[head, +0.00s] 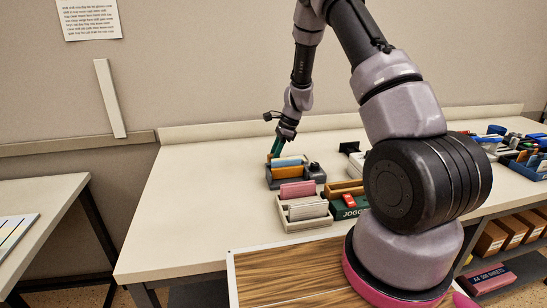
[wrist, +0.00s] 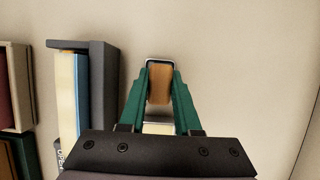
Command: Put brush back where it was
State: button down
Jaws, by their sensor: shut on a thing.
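My gripper (head: 272,154) reaches down at the back left of the long desk, beside the left rear corner of a dark grey organizer (head: 312,181). In the wrist view its green fingers (wrist: 159,95) are shut on a brown block with a dark and pale rim, which I take to be the brush (wrist: 159,85). A pale part shows lower down between the fingers. In the head view the brush is mostly hidden, with only a small brown bit at the fingertips. I cannot tell whether it touches the desk.
The grey organizer, holding blue and orange cards, stands close left in the wrist view (wrist: 103,85). A beige organizer (head: 303,224) with pink and white cards and a green box (head: 348,211) stand nearer. Bare desk (head: 190,190) lies to the left.

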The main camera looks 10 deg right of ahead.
jog(key=shift+f, duration=0.15)
jog(key=c, duration=0.6)
grip_release()
jog(key=s+d+r+n+t, duration=0.1)
jog(key=s+d+r, duration=0.1)
jog(key=r, duration=0.9)
jog(key=s+d+r+n, duration=0.2)
jog(key=d+r, duration=0.1)
jog(key=r, duration=0.7)
jog(key=s+r+n+t+h, duration=0.1)
jog(key=s+r+n+t, duration=0.1)
jog(key=s+r, duration=0.3)
jog(key=s+r+n+t, duration=0.2)
jog(key=s+r+n, duration=0.3)
jog(key=s, duration=0.7)
jog(key=s+r+n+t+h, duration=0.1)
jog(key=s+r+n+t, duration=0.1)
jog(key=s+r+n, duration=0.2)
jog(key=s+r, duration=0.3)
jog(key=s, duration=0.2)
jog(key=shift+d+h, duration=0.3)
jog(key=shift+d, duration=0.1)
jog(key=shift+r, duration=0.1)
